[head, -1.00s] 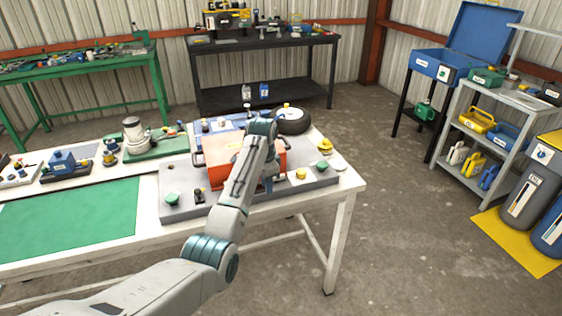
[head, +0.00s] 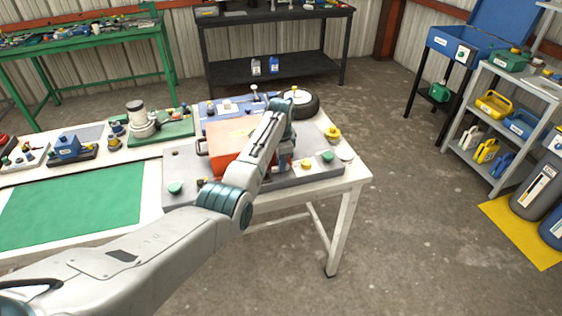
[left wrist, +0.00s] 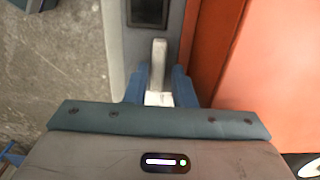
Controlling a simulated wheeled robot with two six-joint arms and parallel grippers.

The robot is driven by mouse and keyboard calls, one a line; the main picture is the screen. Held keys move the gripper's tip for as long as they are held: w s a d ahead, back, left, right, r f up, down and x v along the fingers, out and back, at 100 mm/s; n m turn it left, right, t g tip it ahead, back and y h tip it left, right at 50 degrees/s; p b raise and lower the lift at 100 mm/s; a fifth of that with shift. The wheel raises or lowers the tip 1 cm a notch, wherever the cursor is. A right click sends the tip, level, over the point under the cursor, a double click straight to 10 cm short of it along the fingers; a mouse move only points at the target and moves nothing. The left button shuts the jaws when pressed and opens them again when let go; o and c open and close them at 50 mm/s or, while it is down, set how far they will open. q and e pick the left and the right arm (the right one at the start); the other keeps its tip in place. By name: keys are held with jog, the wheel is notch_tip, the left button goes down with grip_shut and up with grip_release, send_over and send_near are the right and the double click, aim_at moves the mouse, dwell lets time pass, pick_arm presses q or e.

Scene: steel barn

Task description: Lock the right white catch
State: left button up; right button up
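In the left wrist view a pale catch (left wrist: 158,98) with an upright grey lever (left wrist: 159,62) stands on a grey surface beside the orange case (left wrist: 270,80). My left gripper (left wrist: 160,84) is over it, its two blue fingers apart on either side of the pale part. Whether they touch it I cannot tell. My right gripper is not in view.
The board has green (head: 175,188) and yellow (head: 306,165) knobs near its front edge. A black wheel (head: 305,104) lies behind it. A green mat (head: 72,210) covers the table's left part. Open floor lies right of the white table (head: 350,176).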

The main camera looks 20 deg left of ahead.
pick_arm(q)
jog(key=shift+s+f, duration=0.2)
jog(key=shift+f, duration=0.15)
jog(key=shift+c, duration=0.2)
jog(key=shift+w, duration=0.1)
grip_shut()
